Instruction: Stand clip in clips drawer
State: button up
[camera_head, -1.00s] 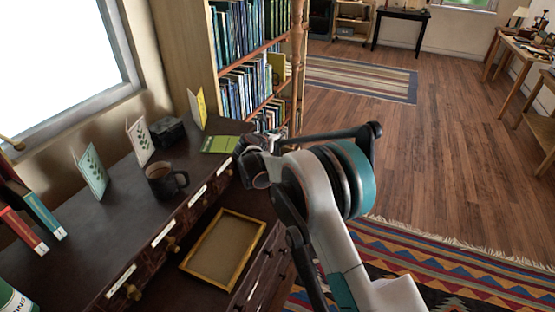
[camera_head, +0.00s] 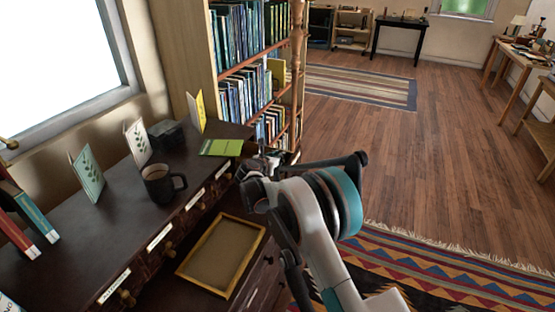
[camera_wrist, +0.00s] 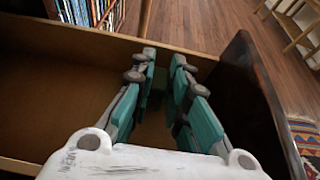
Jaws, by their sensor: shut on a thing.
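My gripper (camera_head: 262,166) is at the far end of the row of small labelled drawers in the head view. In the wrist view its teal-backed fingers (camera_wrist: 164,62) reach down into an open wooden drawer (camera_wrist: 60,92) with a dark front panel (camera_wrist: 250,92) at the right. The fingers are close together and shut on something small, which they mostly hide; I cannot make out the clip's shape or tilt. My wrist and fingers hide most of this drawer in the head view.
A gold-framed tray (camera_head: 190,272) sits lower, in front. A bookshelf (camera_head: 240,60) rises behind the desk's far end.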

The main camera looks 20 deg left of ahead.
jog(key=shift+f, duration=0.1)
jog(key=o, duration=0.7)
jog(key=shift+r, duration=0.2)
jog(key=p+v, duration=0.3)
jog(key=v, duration=0.9)
jog(key=shift+f+p, duration=0.1)
jog(key=shift+p, duration=0.3)
